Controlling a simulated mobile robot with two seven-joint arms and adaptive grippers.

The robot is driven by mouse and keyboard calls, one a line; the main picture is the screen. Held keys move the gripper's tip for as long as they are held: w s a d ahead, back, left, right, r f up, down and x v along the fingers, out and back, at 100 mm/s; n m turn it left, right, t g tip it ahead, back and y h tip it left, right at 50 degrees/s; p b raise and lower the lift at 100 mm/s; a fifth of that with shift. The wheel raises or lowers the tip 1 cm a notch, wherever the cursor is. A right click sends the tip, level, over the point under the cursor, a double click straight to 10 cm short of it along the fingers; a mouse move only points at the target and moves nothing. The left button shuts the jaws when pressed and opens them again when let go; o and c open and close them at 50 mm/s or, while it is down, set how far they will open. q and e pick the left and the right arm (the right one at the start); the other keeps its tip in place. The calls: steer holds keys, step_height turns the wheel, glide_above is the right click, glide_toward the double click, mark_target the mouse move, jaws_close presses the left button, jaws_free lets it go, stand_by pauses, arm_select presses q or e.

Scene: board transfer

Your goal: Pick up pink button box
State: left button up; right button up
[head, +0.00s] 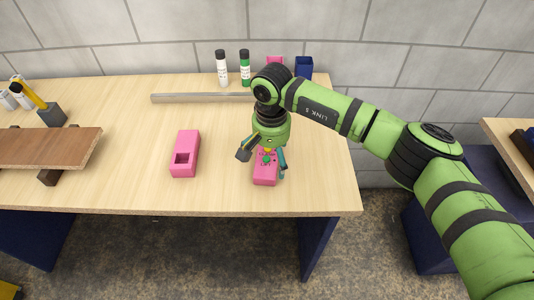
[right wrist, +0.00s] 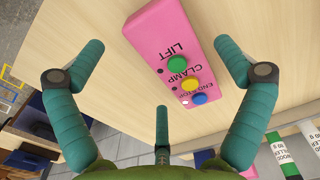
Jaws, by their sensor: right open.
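The pink button box (head: 265,176) lies on the wooden table near its front right edge, below my right gripper (head: 263,155). In the right wrist view the pink button box (right wrist: 160,35) shows green, yellow and blue buttons and a small white light, with words such as LIFT and CLAMP. My right gripper (right wrist: 160,62) is open, its teal fingers spread around the box's outline with nothing between them. Visible gaps separate the fingers from the box in the wrist view. The gripper hides part of the box in the head view. My left gripper is not in view.
Another pink box with a square opening (head: 184,155) lies to the left. A grey rod (head: 200,98), two marker bottles (head: 221,68) and a blue container (head: 304,67) are at the back. A brown board (head: 45,148) is at far left. Bare table separates them.

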mark_target(271, 165)
steer(key=shift+f+p, duration=0.35)
steer(key=shift+f, duration=1.25)
steer(key=c, duration=1.2)
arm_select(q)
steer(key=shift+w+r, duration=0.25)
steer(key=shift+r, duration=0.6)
arm_select(e)
steer(key=shift+c, duration=0.2)
steer(key=shift+r, duration=0.1)
steer(key=shift+r+b, duration=0.4)
steer(key=shift+r, duration=0.05)
step_height(271, 165, up, 3)
steer(key=shift+w+f+b, duration=0.1)
steer(key=shift+b, duration=0.85)
arm_select(q)
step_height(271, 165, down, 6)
steer(key=b, duration=0.3)
arm_select(e)
steer(key=s+d+r, duration=0.6)
steer(key=d+r, duration=0.1)
steer(key=d, duration=0.2)
steer(key=shift+s+d+r, duration=0.15)
steer(key=shift+s+d, duration=0.05)
steer(key=shift+d, duration=0.2)
